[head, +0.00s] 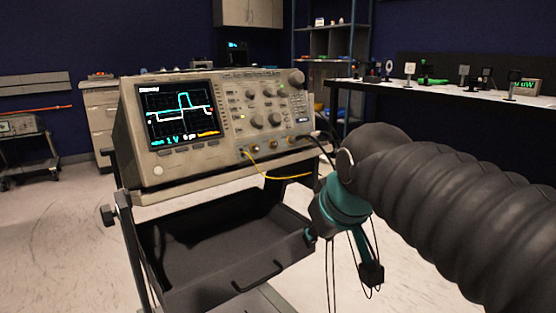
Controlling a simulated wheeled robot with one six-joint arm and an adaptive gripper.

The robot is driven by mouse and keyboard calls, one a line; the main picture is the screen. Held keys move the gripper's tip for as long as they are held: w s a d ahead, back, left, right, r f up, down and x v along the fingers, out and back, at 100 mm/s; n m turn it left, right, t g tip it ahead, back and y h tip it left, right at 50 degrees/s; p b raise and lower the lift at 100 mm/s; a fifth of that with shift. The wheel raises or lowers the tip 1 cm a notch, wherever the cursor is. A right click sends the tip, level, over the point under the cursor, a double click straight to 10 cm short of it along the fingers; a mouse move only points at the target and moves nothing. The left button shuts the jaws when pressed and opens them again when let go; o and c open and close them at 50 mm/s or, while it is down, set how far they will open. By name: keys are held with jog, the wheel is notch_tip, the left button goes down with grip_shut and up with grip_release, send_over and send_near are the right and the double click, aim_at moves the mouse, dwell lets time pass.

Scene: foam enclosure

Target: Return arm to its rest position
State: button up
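My arm, in a dark ribbed sleeve, reaches in from the right edge of the head view. At its end my gripper (343,208) shows as a teal and dark part, in front of the right end of an open drawer. No held object can be made out.
An oscilloscope (222,120) with a lit screen stands on a cart, with a yellow cable (275,177) at its front. The cart's black drawer (190,285) is pulled open close to my gripper. A black bench (445,93) with small devices stands behind my arm. Pale floor is clear at left.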

jog(key=s+d+f+m+g+h+p, duration=0.1)
jog(key=s+d+f+m, duration=0.3)
jog(key=s+d+f, duration=0.4)
jog(key=s+f+p, duration=0.1)
jog(key=s+f, duration=0.2)
jog(key=s, duration=0.1)
jog(key=shift+d+f+m, duration=0.3)
jog(key=shift+f, duration=0.05)
dwell(0.4)
